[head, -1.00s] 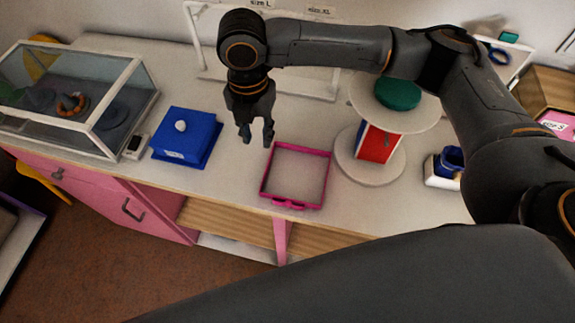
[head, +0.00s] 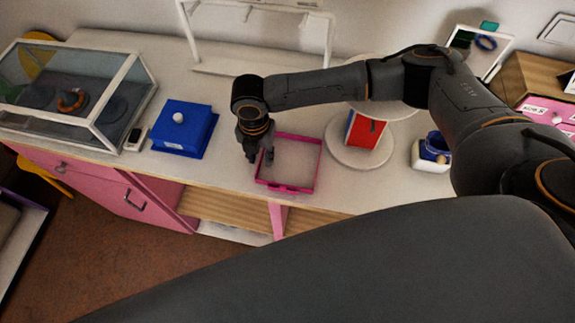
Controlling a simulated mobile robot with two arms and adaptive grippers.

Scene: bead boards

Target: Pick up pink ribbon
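I cannot make out a pink ribbon in the head view. A shallow pink-rimmed square tray (head: 319,163) lies on the white countertop, and its pale inside looks empty. My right gripper (head: 260,160) points down at the tray's left edge, with its fingers apart and nothing visible between them. It covers part of the tray's left rim, and I cannot tell whether it touches it. My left gripper is not in view.
A blue box with a white knob (head: 185,130) stands left of the gripper, beside a glass display case (head: 70,85). A round stand with a red block (head: 366,131) is right of the tray. A white frame (head: 260,72) stands behind. My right arm spans the counter.

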